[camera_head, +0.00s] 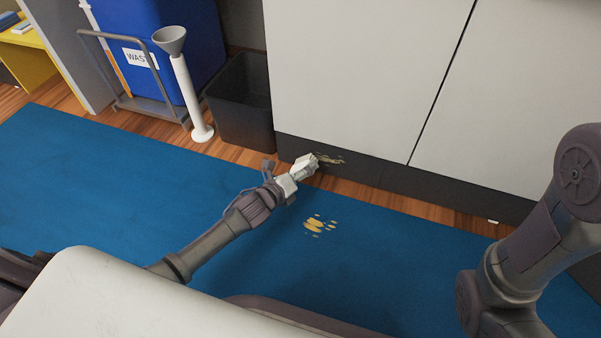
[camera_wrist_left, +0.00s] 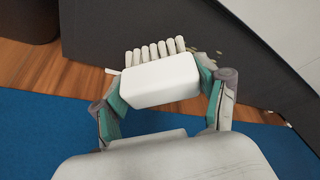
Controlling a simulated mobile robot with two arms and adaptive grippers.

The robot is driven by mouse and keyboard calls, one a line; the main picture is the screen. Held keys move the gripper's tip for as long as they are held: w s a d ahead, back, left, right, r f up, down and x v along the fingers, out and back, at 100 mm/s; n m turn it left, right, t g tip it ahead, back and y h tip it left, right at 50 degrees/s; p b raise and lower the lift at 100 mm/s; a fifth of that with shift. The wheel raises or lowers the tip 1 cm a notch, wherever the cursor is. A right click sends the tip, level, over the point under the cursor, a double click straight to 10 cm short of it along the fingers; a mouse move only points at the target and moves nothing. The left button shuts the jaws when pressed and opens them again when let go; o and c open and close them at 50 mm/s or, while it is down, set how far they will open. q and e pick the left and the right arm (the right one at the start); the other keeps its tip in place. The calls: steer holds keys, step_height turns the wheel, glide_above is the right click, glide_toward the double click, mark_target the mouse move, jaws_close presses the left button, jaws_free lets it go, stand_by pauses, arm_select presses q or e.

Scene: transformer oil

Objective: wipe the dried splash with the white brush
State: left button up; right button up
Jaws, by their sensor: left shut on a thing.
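My left gripper (camera_head: 291,181) is shut on the white brush (camera_head: 305,165), which also shows in the left wrist view (camera_wrist_left: 160,82) between the two fingers. Its several thick pale bristles (camera_wrist_left: 153,50) point away from me toward the dark plinth. A dried brownish splash (camera_head: 331,160) marks the plinth at the base of the cabinet, just right of the brush tip. Part of the splash (camera_wrist_left: 222,60) shows beside the bristles, and the brush may hide the rest. I cannot tell whether the bristles touch the plinth. My right arm shows at the right, its gripper out of frame.
A yellowish splash (camera_head: 316,225) lies on the blue mat (camera_head: 90,175). A dark open bin (camera_head: 242,120), a white stand with a grey funnel (camera_head: 187,95) and a blue waste container (camera_head: 205,45) stand at the back left. The white cabinet (camera_head: 350,65) rises behind the plinth.

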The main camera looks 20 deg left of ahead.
arm_select(q)
steer(key=shift+w, duration=1.05)
stand_by(0.4)
steer(key=shift+d, duration=0.1)
